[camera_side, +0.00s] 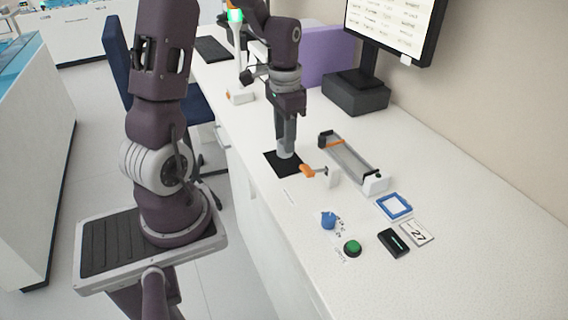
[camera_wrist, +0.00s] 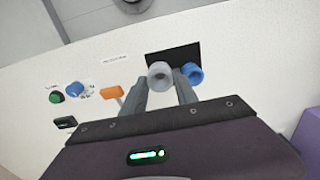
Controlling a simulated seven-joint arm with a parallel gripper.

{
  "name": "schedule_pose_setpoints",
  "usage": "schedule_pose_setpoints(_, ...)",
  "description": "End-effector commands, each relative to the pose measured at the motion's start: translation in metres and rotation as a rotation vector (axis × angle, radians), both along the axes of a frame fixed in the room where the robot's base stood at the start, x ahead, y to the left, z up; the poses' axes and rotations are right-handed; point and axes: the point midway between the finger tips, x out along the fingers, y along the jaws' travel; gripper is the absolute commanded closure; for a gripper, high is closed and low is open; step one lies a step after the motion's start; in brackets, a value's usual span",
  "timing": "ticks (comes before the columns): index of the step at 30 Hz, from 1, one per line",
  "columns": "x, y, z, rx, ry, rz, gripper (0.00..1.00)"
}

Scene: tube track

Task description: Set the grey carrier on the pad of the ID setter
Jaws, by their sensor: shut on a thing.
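In the side view, my gripper (camera_side: 286,146) points down over a black mat (camera_side: 270,158) on the bench. It is shut on the grey carrier (camera_side: 286,154), a small pale cylinder; I cannot tell whether its base touches the mat. In the wrist view, the grey carrier (camera_wrist: 160,75) shows its round open top between the two fingers (camera_wrist: 163,90). A blue carrier (camera_wrist: 193,74) stands close beside it at the mat; it is hidden in the side view. A blue-framed white pad (camera_side: 394,206), apparently the ID setter, lies to the right, beside a display reading 27 (camera_side: 417,233).
A long track (camera_side: 348,158) with an orange piece lies between mat and pad. An orange-handled part (camera_side: 308,171) sits near the mat. A blue knob (camera_side: 328,219), green button (camera_side: 352,248) and black box (camera_side: 394,243) are in front. A monitor (camera_side: 395,25) stands behind.

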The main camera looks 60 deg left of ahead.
Motion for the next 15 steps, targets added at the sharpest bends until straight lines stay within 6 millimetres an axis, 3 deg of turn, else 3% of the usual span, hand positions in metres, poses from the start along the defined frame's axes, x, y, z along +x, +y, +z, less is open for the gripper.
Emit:
schedule_pose_setpoints(11,0.0,0.0,0.006,0.0,0.0,0.0,0.91)
schedule_pose_setpoints(15,0.001,0.0,0.022,0.002,-0.003,0.0,0.91)
